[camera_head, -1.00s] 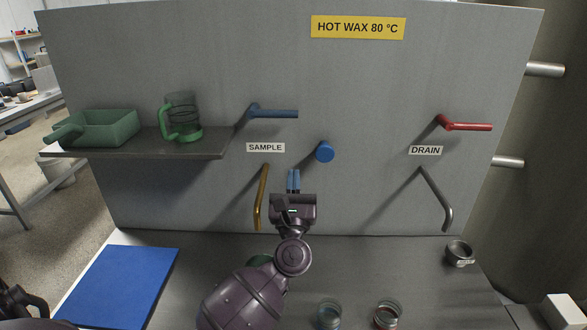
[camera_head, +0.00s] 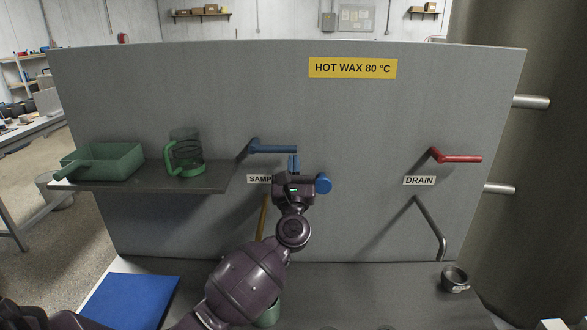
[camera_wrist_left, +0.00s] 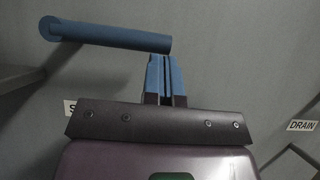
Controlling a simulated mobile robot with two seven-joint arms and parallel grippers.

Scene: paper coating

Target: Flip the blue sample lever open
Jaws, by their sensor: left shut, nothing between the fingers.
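The blue sample lever (camera_head: 271,149) sticks out to the right from its pivot on the grey panel, roughly level, above the partly covered SAMPLE label (camera_head: 258,179). My left gripper (camera_head: 294,162) is shut and empty, its blue fingers pointing up just below the lever's free right end. In the left wrist view the lever (camera_wrist_left: 110,36) runs across the upper left, and the fingertips (camera_wrist_left: 165,62) are close under its right end. I cannot tell whether they touch.
A brass spout (camera_head: 263,217) hangs behind my arm. A shelf (camera_head: 140,187) at left bears a green scoop (camera_head: 104,162) and green-handled jug (camera_head: 185,153). A red drain lever (camera_head: 458,157) is at right.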

